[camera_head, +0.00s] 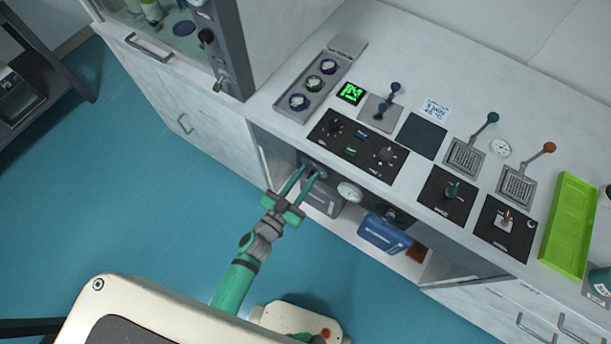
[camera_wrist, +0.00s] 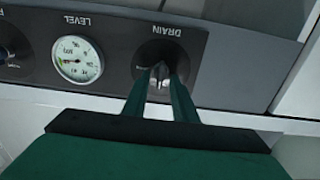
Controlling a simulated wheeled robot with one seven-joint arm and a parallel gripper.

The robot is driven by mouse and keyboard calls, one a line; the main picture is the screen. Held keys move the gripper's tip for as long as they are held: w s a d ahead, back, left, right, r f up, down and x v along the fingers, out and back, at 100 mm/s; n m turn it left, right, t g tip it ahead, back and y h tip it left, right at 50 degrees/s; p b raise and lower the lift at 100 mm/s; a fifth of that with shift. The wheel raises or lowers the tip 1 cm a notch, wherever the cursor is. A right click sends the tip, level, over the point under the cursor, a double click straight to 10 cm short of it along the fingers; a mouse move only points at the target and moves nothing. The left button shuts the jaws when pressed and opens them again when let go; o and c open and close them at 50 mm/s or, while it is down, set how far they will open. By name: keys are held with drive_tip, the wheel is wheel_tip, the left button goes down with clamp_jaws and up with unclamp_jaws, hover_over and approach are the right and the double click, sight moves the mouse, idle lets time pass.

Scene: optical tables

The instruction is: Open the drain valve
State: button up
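The drain valve is a dark round knob (camera_wrist: 158,77) with a light pointer, under the label DRAIN on a dark panel (camera_wrist: 205,62) in the wrist view. My gripper (camera_wrist: 161,82) has its two green fingertips at either side of the knob, close against it with little gap showing. The fingers partly hide the knob. In the head view my gripper (camera_head: 308,172) reaches into the open bay under the counter, and its fingertips hide the knob there.
A LEVEL gauge (camera_wrist: 77,59) sits beside the drain knob; it also shows in the head view (camera_head: 349,191). A blue container (camera_head: 384,234) stands in the bay. The counter (camera_head: 404,66) above holds control panels, levers and a green tray (camera_head: 570,226). The floor (camera_head: 130,210) at left is clear.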

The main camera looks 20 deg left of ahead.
clamp_jaws()
drive_tip(key=shift+m, duration=0.3)
drive_tip(key=m, duration=0.3)
drive_tip(key=shift+d, duration=0.15)
drive_tip(key=m, duration=0.4)
drive_tip(key=shift+d+f, duration=0.1)
drive_tip(key=shift+d, duration=0.05)
drive_tip(key=m, duration=0.5)
drive_tip(key=shift+s+d+f, duration=0.1)
drive_tip(key=shift+d+f, duration=0.05)
drive_tip(key=shift+f, duration=0.05)
drive_tip(key=m, duration=0.5)
drive_tip(key=shift+f, duration=0.2)
drive_tip(key=shift+m, duration=0.3)
drive_tip(key=shift+d, duration=0.1)
